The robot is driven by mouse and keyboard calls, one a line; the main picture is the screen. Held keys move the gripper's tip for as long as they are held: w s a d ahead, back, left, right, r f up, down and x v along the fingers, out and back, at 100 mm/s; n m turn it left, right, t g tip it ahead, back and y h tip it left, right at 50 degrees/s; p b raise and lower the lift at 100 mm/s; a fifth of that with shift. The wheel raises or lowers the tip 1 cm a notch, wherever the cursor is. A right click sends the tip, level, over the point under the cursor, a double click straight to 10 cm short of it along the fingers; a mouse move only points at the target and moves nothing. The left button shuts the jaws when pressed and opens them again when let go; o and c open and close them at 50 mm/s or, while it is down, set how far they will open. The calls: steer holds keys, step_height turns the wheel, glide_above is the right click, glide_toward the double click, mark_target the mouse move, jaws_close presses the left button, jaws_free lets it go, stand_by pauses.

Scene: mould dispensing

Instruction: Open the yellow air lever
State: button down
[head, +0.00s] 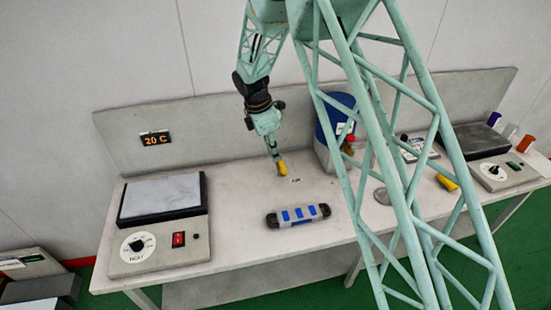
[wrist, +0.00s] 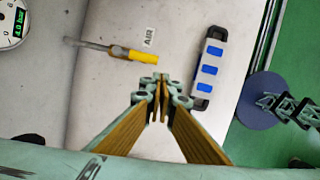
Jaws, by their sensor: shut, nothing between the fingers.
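The yellow air lever (wrist: 143,57) shows in the wrist view as a yellow handle on a grey metal stem, lying roughly sideways next to a white AIR label (wrist: 149,38). In the head view the lever (head: 282,168) stands out just below my gripper (head: 275,156), partly hidden by it. My gripper (wrist: 163,84) points down at the bench with its fingertips together and nothing between them. In the wrist view the fingertips sit just below the lever's free right end. I cannot tell whether they touch it.
A heater unit (head: 160,255) stands left, and a blue container (head: 333,118) right. A gauge (wrist: 14,25) reads 4.0 bar. Bench between heater and mould is clear.

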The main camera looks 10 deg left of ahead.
steer(key=shift+a+r, duration=0.1)
steer(key=shift+r, duration=0.45)
steer(key=shift+r, duration=0.1)
steer(key=s+d+r+m+b, duration=0.1)
steer(key=s+d+r+m, duration=0.2)
steer(key=d+r, duration=0.4)
steer(key=s+d+r+m+b, duration=0.25)
steer(key=d+r, duration=0.25)
steer(key=r, duration=0.3)
steer(key=s+d+r+m+y+b, duration=0.15)
steer(key=s+d+r+m, duration=0.45)
steer(key=s+d+r, duration=0.6)
steer(key=s+d+r+m+t+b, duration=0.1)
steer(key=s+d+r+m+b, duration=0.15)
steer(key=s+d, duration=0.45)
steer(key=s+d+r+m+t+b, duration=0.1)
steer(key=s+d+m, duration=0.25)
steer(key=s, duration=0.65)
steer(key=s+d+f+m+b, duration=0.1)
steer(key=s+f+m+b, duration=0.1)
steer(key=s, duration=0.7)
steer(key=s+d+f+m+b, duration=0.1)
steer(key=s+m, duration=0.3)
steer(key=s, duration=0.5)
steer(key=shift+s+d+f+m+t+y+b, duration=0.2)
steer(key=shift+d+f+m+t+y+b, duration=0.15)
steer(key=shift+f, duration=0.55)
